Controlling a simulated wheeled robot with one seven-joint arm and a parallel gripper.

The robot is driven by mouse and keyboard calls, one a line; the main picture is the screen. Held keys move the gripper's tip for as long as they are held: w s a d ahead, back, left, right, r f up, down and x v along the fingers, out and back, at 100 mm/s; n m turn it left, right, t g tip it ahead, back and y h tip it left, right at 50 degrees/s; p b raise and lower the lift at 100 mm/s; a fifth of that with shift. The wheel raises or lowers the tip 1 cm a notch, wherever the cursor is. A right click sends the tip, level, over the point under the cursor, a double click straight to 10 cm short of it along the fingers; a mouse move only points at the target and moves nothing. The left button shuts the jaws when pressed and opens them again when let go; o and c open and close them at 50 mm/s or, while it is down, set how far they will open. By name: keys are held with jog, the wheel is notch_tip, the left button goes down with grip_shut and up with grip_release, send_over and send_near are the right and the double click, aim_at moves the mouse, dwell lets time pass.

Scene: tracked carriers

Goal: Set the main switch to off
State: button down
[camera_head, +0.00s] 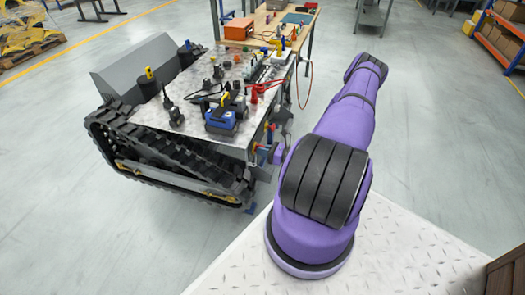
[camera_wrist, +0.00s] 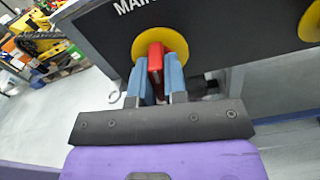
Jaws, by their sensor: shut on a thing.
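The main switch shows in the wrist view as a red handle (camera_wrist: 155,58) on a round yellow plate (camera_wrist: 150,34). It is on a dark panel (camera_wrist: 220,30) under white lettering that begins "MAI"; the rest is cut off. My gripper (camera_wrist: 158,72) has its two blue fingers on either side of the red handle, closed on it. The handle looks roughly upright in this view. Position marks for on or off cannot be made out. In the head view, a small purple part of my wrist (camera_head: 278,153) shows beside the tracked carrier (camera_head: 150,113); the switch cannot be made out there.
Another yellow plate (camera_wrist: 311,24) is at the panel's right edge. The carrier's top holds several tools and fittings, and a red cable (camera_head: 308,80) hangs near its far right corner. A workbench (camera_head: 265,25) stands behind. The floor left of the carrier is open.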

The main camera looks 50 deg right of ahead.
jog(key=shift+f+n, duration=0.1)
jog(key=shift+n, duration=0.8)
jog(key=shift+s, duration=0.1)
jog(key=c, duration=1.2)
grip_release()
jog(key=shift+o, duration=0.2)
jog(key=v, duration=1)
jog(key=shift+s+d, duration=0.2)
jog(key=shift+s, duration=0.1)
